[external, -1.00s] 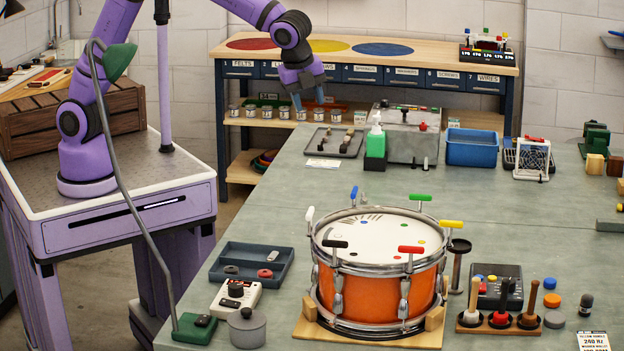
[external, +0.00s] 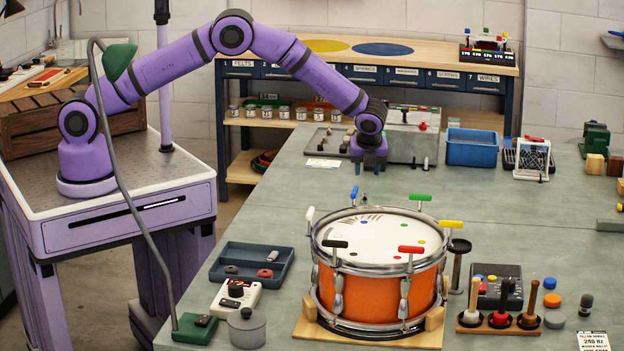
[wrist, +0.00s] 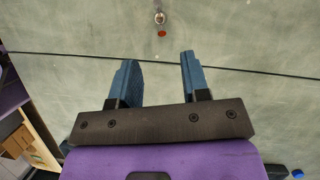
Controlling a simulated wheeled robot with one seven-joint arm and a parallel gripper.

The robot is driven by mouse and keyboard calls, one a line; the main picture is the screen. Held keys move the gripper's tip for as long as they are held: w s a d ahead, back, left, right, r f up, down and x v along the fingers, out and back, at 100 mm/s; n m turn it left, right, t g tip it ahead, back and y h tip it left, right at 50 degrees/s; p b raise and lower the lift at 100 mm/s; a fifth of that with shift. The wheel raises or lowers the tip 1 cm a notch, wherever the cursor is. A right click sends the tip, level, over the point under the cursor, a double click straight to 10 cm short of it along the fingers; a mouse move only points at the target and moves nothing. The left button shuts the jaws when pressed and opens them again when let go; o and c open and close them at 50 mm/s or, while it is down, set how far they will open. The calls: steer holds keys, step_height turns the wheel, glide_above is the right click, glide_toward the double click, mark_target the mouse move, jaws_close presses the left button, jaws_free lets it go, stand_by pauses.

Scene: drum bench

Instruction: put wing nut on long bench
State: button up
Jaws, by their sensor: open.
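My gripper (external: 368,170) points down above the far part of the green-topped bench (external: 270,200), in front of the grey metal box. In the wrist view its two blue fingers (wrist: 157,72) stand apart with nothing between them. A small ring-shaped metal thing (wrist: 160,17) with a red spot beside it shows near the top of the wrist view, beyond the fingertips and the seam. I cannot tell whether it is the wing nut. I cannot make out a wing nut for certain in the external view.
An orange drum (external: 352,292) stands on the bench nearer the external camera. A blue bin (external: 472,148) and the grey box (external: 408,146) are behind my gripper. A dark compartment tray (external: 240,262) lies at the near left. The bench between gripper and tray is largely clear.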

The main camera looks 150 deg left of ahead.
mark_target(364, 194)
steer(key=x, duration=1)
steer(key=shift+s+a, duration=0.15)
steer(key=shift+s, duration=0.05)
jaws_close()
